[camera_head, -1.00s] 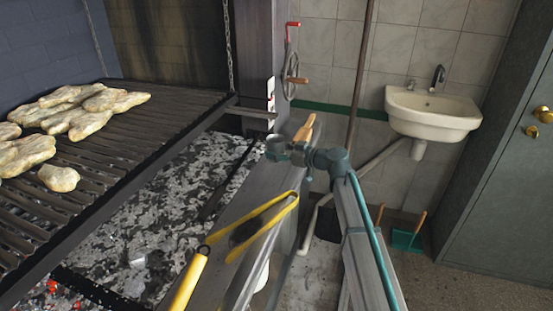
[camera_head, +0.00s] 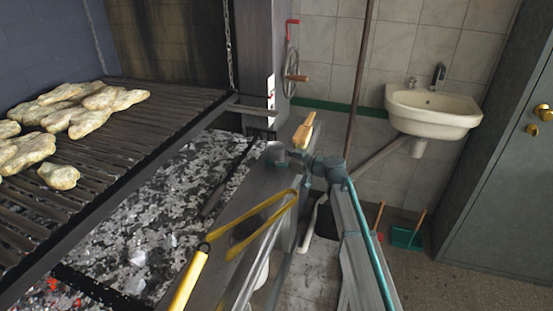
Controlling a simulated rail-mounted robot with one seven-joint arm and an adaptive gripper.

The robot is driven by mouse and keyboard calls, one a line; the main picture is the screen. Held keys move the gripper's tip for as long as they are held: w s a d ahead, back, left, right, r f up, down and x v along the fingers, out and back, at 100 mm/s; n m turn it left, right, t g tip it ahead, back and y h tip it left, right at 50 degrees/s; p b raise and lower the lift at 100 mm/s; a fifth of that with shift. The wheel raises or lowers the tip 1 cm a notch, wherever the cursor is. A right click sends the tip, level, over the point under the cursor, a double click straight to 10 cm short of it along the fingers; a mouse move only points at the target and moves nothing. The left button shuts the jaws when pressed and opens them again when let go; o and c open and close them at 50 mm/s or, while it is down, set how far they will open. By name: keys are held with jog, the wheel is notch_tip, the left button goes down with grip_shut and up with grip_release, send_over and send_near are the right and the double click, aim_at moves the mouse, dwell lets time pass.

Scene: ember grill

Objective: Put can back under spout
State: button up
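My arm comes up from the bottom right, and its end with my gripper (camera_head: 279,157) is beside the far end of the grill's front ledge. The fingers are small and partly hidden by the wrist, so their opening is unclear. A light wooden handle (camera_head: 304,131) stands up right by the gripper; I cannot tell whether the two touch. I cannot make out a spout.
Yellow tongs (camera_head: 190,281) lie on the ledge (camera_head: 228,272). The grill grate (camera_head: 120,165) with pieces of meat (camera_head: 88,122) is at left, above ash and glowing coals (camera_head: 55,287). A sink (camera_head: 432,110), a dustpan (camera_head: 405,237) and a grey door (camera_head: 510,190) are at right. Floor is clear before the door.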

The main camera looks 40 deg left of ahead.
jog(key=shift+o, duration=1.1)
jog(key=shift+r, duration=0.2)
